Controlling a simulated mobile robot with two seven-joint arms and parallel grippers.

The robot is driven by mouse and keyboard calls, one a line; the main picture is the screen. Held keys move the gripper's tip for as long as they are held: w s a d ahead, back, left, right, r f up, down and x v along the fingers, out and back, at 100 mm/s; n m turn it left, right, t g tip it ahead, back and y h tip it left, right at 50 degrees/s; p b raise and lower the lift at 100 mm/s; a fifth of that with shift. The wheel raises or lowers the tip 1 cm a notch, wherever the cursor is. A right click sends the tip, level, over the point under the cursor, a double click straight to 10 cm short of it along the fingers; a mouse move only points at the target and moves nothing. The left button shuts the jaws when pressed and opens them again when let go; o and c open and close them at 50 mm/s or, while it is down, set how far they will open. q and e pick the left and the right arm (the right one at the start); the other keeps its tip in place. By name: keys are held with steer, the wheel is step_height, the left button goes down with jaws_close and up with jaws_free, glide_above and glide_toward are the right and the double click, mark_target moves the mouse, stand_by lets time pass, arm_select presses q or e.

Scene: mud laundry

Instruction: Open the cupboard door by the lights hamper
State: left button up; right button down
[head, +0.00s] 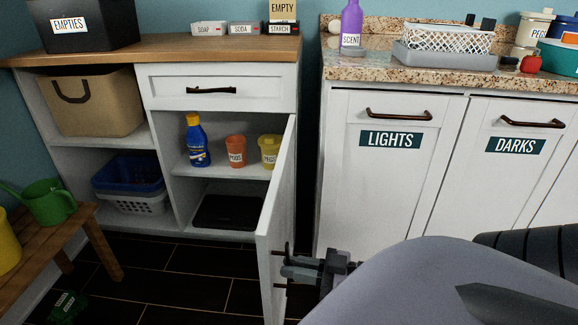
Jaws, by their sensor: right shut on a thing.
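The white cupboard door (277,223) stands swung outward from the left cabinet, seen nearly edge-on. Behind it the shelves show a blue bottle, an orange tub and a yellow tub. My right gripper (287,268) is at the door's free edge, low down, shut on the dark door handle (287,250), which is mostly hidden by the fingers. The lights hamper (389,170), a white front with a dark LIGHTS label, is to the right of the door. My left gripper is not in view.
A DARKS hamper front (515,160) is further right. A wooden bench (95,225) with a green watering can (50,204) stands at the left.

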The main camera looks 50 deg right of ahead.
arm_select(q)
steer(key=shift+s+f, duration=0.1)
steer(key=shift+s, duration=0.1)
arm_select(e)
steer(key=shift+d+r, duration=0.1)
steer(key=shift+d, duration=0.25)
steer(key=c, duration=1.1)
jaws_free()
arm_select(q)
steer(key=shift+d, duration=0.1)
arm_select(e)
steer(key=shift+a, duration=0.1)
arm_select(q)
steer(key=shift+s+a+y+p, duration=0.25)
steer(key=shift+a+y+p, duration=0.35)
steer(key=shift+p, duration=0.4)
arm_select(e)
steer(key=shift+v, duration=3.6)
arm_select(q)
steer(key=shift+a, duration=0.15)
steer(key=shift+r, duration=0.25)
